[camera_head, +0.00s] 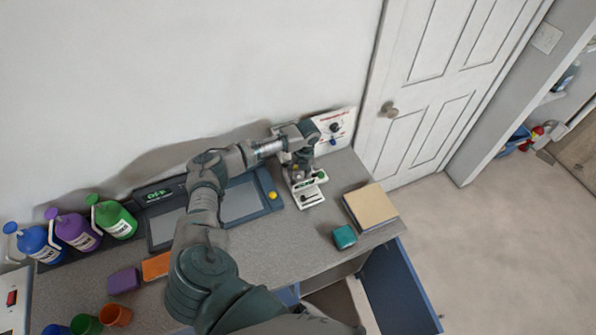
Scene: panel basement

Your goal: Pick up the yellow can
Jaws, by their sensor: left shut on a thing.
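My left arm reaches over the grey workbench. Its gripper (301,169) points down over a small white stand at the back of the bench. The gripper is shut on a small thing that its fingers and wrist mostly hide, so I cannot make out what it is. I cannot pick out a yellow can clearly. A small round yellow knob (272,196) shows on the right edge of the dark blue-framed panel. My right gripper is not in view.
The white stand (307,194) is below my gripper. A tan-topped box (371,207) and a teal block (344,237) lie to the right. Several bottles, including a green one (115,219), stand at the left. A blue cabinet door (400,287) hangs open in front.

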